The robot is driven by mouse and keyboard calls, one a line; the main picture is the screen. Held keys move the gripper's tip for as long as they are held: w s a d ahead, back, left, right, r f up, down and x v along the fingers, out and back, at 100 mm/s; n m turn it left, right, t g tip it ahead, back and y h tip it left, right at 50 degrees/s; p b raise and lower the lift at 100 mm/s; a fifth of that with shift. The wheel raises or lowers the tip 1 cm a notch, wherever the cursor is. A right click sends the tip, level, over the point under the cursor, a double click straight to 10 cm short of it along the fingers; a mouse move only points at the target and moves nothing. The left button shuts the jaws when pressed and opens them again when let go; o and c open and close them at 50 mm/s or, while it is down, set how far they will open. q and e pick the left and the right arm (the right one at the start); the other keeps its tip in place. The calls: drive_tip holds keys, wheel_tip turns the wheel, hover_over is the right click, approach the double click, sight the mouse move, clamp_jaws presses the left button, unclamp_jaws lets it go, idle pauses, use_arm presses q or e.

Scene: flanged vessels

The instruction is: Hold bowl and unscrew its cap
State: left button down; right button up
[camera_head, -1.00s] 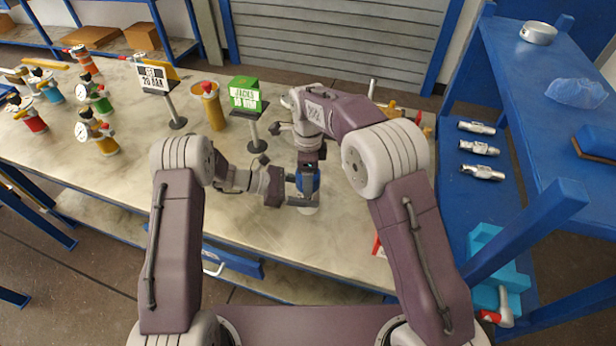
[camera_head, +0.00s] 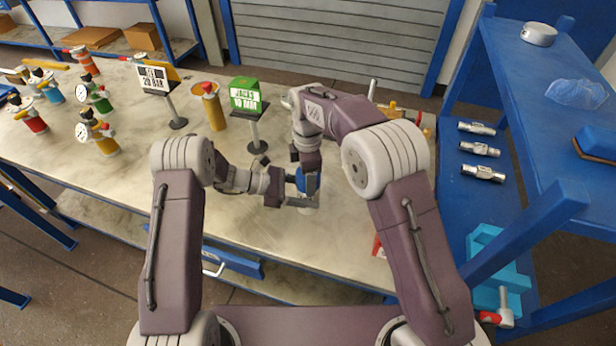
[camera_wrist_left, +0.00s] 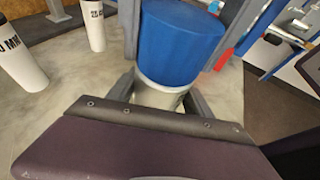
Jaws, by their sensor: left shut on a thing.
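The bowl is a pale body with a blue cap. In the head view the cap (camera_head: 301,180) shows partly, between my grippers above the table. In the left wrist view the cap (camera_wrist_left: 180,45) sits on the pale body (camera_wrist_left: 158,93), whose lower part is hidden. My left gripper (camera_head: 299,203) comes from the left and is shut on the pale body; its fingers (camera_wrist_left: 160,98) flank it. My right gripper (camera_head: 307,180) points down over the cap from above, with fingers at either side of it. Whether they press on the cap cannot be told.
The table (camera_head: 250,235) is clear in front of the grippers. Two signs (camera_head: 246,98) on stands and a yellow cylinder (camera_head: 213,107) stand behind to the left. Several gauge-topped vessels (camera_head: 98,133) stand at far left. A blue bench (camera_head: 480,205) with metal fittings is at right.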

drive_tip(key=n, duration=0.7)
drive_tip(key=shift+n, duration=0.3)
drive_tip(key=shift+r, duration=0.2)
drive_tip(key=shift+r, duration=0.95)
drive_tip(key=shift+r, duration=0.1)
drive_tip(key=shift+r, duration=1.9)
use_arm(q)
drive_tip(key=shift+c, duration=1.8)
unclamp_jaws()
